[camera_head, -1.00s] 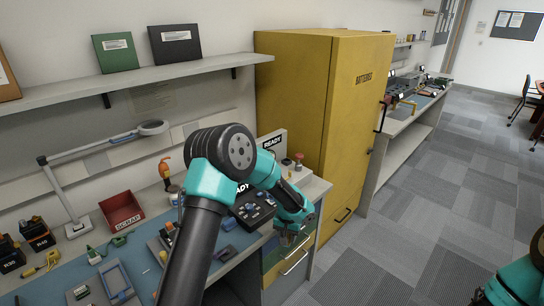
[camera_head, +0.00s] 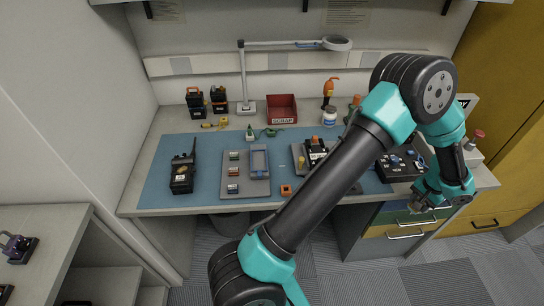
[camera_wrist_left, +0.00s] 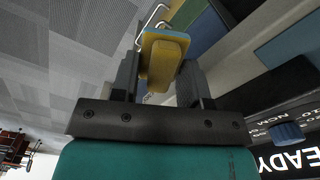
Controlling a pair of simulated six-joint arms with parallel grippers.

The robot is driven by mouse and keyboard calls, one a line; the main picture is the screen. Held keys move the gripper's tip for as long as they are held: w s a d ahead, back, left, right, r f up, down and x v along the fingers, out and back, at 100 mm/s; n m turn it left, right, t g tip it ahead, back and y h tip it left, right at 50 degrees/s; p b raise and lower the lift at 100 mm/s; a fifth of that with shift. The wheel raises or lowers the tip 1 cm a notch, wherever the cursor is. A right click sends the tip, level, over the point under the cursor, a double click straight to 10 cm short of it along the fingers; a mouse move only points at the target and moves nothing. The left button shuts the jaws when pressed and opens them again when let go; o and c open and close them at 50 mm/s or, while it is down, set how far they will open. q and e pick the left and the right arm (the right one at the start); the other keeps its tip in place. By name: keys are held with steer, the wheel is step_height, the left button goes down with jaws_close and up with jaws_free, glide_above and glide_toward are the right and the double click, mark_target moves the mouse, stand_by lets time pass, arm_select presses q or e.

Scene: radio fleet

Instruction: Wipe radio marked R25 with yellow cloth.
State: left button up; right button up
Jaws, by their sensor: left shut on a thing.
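My left gripper (camera_head: 428,206) is at the front right of the bench, by the drawers. In the left wrist view its fingers (camera_wrist_left: 160,75) are shut on a folded yellow cloth (camera_wrist_left: 163,58), held clear of the drawer fronts. A black radio with an antenna (camera_head: 182,174) stands on the left of the blue mat. Another dark radio (camera_head: 316,150) lies in a grey tray mid-mat, partly hidden by my arm. My right gripper is out of view.
The blue mat (camera_head: 155,178) also bears a grey parts tray (camera_head: 259,182) and small orange block (camera_head: 286,190). A red scrap bin (camera_head: 282,108) and lamp stand (camera_head: 245,85) are behind. Mat around the left radio is clear.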

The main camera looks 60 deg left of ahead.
arm_select(q)
steer(key=w+a+r+n, duration=0.1)
steer(key=a+r+n, duration=0.2)
steer(key=r, duration=1.1)
steer(key=shift+w+a, duration=0.15)
steer(key=shift+w, duration=0.05)
